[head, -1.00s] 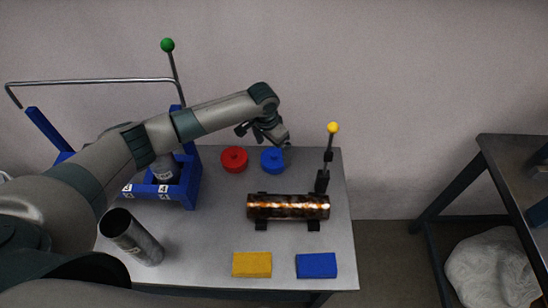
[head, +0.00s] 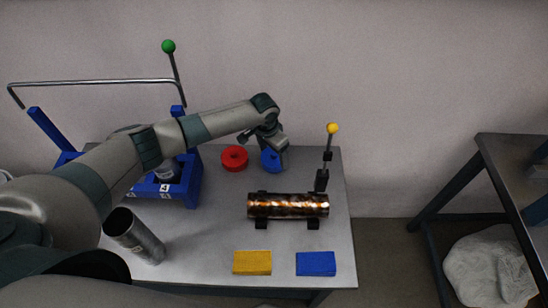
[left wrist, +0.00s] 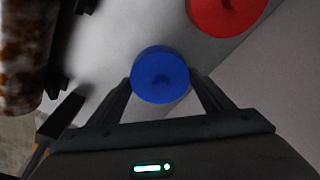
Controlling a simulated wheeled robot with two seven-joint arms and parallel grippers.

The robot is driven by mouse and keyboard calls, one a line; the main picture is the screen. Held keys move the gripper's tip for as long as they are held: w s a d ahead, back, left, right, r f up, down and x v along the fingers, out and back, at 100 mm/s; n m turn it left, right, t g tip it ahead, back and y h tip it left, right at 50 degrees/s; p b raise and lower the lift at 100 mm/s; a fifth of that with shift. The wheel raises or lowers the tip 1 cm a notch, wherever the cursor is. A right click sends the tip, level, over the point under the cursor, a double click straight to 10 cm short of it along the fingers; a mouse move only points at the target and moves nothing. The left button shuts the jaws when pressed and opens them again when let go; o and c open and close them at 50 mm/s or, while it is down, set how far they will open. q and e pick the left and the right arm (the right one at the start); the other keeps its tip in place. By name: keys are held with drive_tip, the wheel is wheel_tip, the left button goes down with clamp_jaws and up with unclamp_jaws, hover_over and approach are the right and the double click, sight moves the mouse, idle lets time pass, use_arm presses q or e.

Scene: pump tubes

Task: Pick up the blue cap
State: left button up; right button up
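The blue cap (head: 270,161) sits on the grey table near its back edge, just right of the red cap (head: 235,158). My left gripper (head: 276,160) points down right at the blue cap and partly covers it in the head view. In the left wrist view the blue cap (left wrist: 161,75) lies between the two spread fingers of my left gripper (left wrist: 160,95). The fingers are open; whether they touch the cap's sides is not clear. My right gripper does not show.
A rusty pipe (head: 288,206) lies on black clamps beside a yellow-knobbed lever (head: 329,150). A blue frame (head: 192,184), a steel tube (head: 134,236), a yellow block (head: 252,263) and a blue block (head: 316,264) are also on the table. The red cap (left wrist: 225,12) is close by.

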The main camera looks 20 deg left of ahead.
sight(273, 153)
use_arm(q)
drive_tip(key=shift+c, duration=0.6)
drive_tip(key=shift+r, duration=0.5)
wheel_tip(273, 153, up, 8)
drive_tip(key=shift+r+b, duration=0.1)
drive_tip(key=shift+b, duration=0.95)
drive_tip(key=shift+r, duration=0.45)
